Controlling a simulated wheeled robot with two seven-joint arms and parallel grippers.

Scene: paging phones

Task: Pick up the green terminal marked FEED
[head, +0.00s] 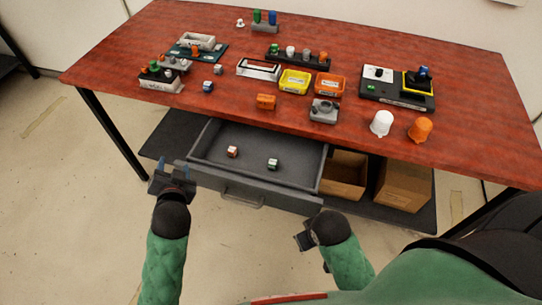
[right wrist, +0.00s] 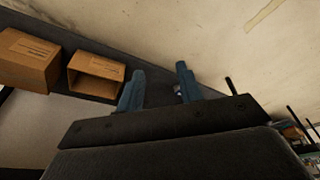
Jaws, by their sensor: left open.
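A small green and white block (head: 273,164) lies in the open grey drawer (head: 213,175), right of the middle. It looks like the green terminal, but its marking is too small to read. A red and white block (head: 232,151) lies to its left in the same drawer. My left gripper (head: 175,166) is open and empty, just outside the drawer's front left corner. My right gripper (head: 303,238) is below and in front of the drawer's right end. The right wrist view shows its two fingers (right wrist: 160,86) apart with nothing held between them.
The red table (head: 330,150) above the drawer bears a yellow bin (head: 295,81), an orange bin (head: 330,85), a white cup (head: 381,123), an orange cup (head: 420,129) and several devices. Cardboard boxes (head: 404,184) stand on the lower shelf, right of the drawer.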

